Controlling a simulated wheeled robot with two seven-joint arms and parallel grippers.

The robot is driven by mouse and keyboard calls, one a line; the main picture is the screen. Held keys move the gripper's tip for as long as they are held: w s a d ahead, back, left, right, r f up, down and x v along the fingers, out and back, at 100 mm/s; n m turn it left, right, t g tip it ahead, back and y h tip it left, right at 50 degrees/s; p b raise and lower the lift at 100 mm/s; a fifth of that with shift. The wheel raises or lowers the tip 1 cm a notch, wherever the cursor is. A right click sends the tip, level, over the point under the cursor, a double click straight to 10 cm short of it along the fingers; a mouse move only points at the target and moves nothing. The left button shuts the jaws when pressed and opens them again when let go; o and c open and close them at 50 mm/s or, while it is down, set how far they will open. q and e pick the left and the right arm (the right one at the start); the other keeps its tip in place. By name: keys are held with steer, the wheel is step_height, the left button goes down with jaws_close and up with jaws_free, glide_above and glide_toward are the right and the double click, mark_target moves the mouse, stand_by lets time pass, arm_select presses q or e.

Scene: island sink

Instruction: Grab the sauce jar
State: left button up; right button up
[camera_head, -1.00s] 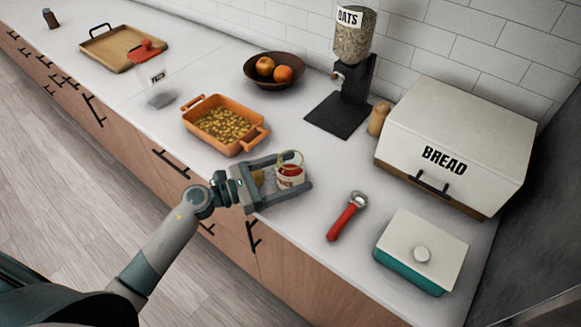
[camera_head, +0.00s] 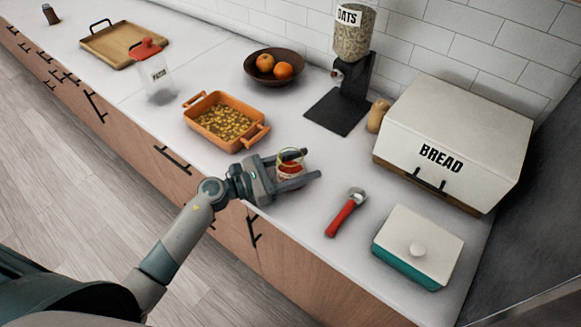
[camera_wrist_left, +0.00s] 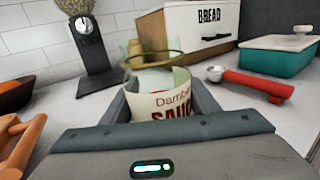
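The jar's lower part is hidden by the gripper. My right gripper is not in view.
An orange baking dish (camera_head: 190,104) stands behind left of the jar. A red-handled tool (camera_head: 343,217) lies to its right, with a teal-based butter dish (camera_head: 408,268) and bread box (camera_head: 455,130) beyond. An oats dispenser (camera_head: 340,110) and fruit bowl (camera_head: 260,82) stand toward the wall.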

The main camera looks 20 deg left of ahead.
arm_select(q)
steer(key=shift+c, duration=1)
steer(key=shift+r, duration=0.2)
steer(key=shift+r, duration=0.6)
step_height(320, 180, up, 2)
steer(key=shift+r+b, duration=0.25)
steer(key=shift+b, duration=0.2)
steer(key=s+d+r, duration=0.2)
steer(key=s+r, duration=0.5)
steer(key=s, duration=0.4)
steer(key=shift+s+d+p, duration=0.25)
steer(key=shift+p, duration=0.15)
steer(key=shift+w, duration=0.1)
